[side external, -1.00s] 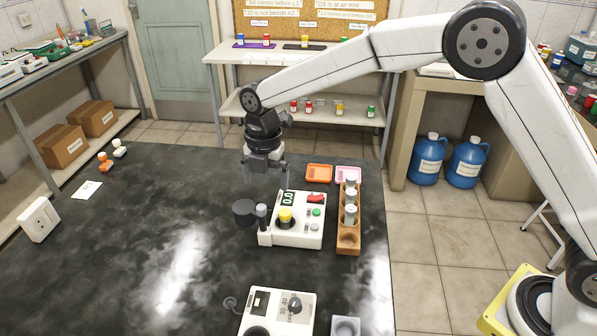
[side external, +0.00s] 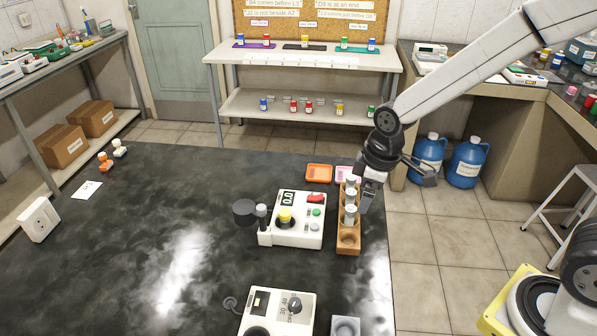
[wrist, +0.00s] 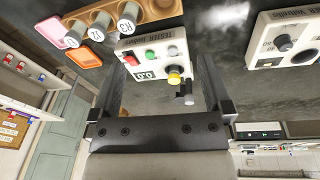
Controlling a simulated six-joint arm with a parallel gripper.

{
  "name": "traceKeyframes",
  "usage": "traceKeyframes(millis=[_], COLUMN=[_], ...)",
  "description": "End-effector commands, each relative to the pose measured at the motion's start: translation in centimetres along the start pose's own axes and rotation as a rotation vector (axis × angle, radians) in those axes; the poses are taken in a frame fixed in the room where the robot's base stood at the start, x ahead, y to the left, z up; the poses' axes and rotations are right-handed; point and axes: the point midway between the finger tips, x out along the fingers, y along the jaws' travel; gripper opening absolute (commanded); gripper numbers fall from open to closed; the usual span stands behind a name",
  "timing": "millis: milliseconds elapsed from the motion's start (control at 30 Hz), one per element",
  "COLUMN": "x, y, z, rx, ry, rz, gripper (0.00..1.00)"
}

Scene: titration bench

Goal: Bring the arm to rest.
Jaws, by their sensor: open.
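My gripper (side external: 398,190) is at the right edge of the black bench in the side view, beside and in front of the wooden rack from this angle. Its fingers are spread apart with nothing seen between them. In the wrist view my gripper (wrist: 160,98) shows a finger at each side, wide apart, with the tester box beyond them. My arm reaches in from the upper right and is raised above the bench.
The wooden rack (side external: 348,249) holds several capped vials. The white tester box (side external: 300,237) stands left of it. An orange tray (side external: 319,173) and a pink tray lie behind. Another white device (side external: 290,305) is at the front.

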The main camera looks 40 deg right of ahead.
Motion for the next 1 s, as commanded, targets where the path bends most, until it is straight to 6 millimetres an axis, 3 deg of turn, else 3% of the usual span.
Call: traceKeyframes(millis=[200,400,600,1000], x=[-0.1,0.0,0.1,0.1], y=[-1.0,-1.8,-2.1,-2.1], z=[5.1,8.0,8.8,8.8], rx=[0.349,0.561,0.631,0.629], ry=[0.028,0.049,0.055,0.055], rz=[0.023,0.033,0.035,0.035], gripper=[1.0,1.0,1.0,1.0])
